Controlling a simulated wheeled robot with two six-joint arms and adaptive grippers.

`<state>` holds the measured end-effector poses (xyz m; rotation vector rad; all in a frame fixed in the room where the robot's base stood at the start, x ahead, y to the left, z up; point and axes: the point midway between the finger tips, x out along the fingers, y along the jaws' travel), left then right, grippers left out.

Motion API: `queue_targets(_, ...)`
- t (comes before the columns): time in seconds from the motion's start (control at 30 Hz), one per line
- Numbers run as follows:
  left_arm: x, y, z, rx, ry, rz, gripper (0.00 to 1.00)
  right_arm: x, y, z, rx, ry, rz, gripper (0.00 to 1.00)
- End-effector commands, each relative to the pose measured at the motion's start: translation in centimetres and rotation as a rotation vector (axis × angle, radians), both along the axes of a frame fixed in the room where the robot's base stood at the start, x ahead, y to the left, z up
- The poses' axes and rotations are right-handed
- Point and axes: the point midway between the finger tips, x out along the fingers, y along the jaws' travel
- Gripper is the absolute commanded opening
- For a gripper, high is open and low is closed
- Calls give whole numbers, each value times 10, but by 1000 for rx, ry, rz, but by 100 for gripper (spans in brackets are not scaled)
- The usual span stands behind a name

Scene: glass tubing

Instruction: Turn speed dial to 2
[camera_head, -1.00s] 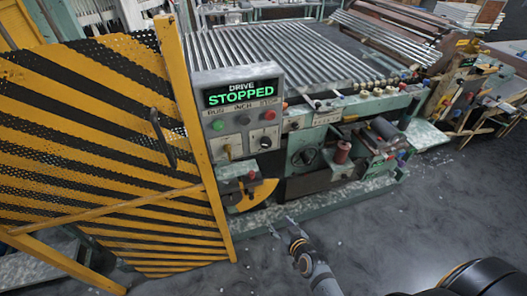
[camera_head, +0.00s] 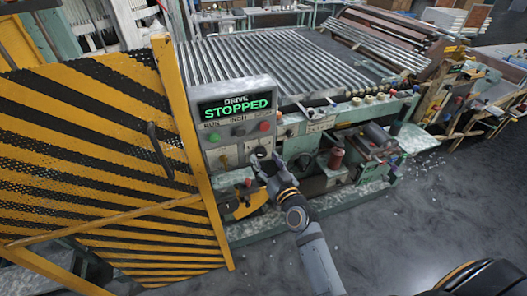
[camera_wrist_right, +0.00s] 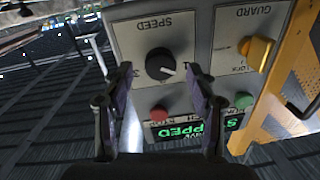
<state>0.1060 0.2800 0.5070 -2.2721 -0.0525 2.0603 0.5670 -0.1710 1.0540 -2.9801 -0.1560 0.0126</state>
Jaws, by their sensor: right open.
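The speed dial is a round black knob (camera_wrist_right: 160,64) with a white pointer, seen upside down in the right wrist view under the inverted word SPEED. Its pointer aims down and right in that view, toward the side of the finger on the right. In the head view the dial (camera_head: 261,152) is small and partly covered by my right gripper (camera_head: 266,162). My right gripper (camera_wrist_right: 158,88) is open, with its fingers on either side of the dial in the wrist view and nothing between them. Whether they touch it cannot be told. My left gripper is not in view.
The control panel (camera_head: 221,147) has a green button (camera_wrist_right: 243,100), a red button (camera_wrist_right: 159,111) and a display reading DRIVE STOPPED (camera_head: 236,106). A yellow guard knob (camera_wrist_right: 258,50) sits beside the dial. A yellow-black striped gate (camera_head: 100,150) stands left. Floor (camera_head: 400,225) is clear at right.

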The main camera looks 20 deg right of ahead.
Motion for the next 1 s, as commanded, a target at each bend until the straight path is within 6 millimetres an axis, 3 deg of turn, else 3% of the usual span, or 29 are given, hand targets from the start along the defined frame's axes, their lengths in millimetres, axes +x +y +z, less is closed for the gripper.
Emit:
queue_targets(0.2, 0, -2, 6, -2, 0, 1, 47, 20, 2, 0, 0, 1, 0, 58)
queue_targets(0.47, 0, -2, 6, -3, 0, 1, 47, 20, 2, -1, 0, 1, 0, 56)
queue_targets(0.83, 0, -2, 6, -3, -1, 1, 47, 20, 2, -1, 0, 1, 0, 6)
queue_targets(1.0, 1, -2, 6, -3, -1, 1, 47, 20, 2, -1, 5, 1, 0, 3)
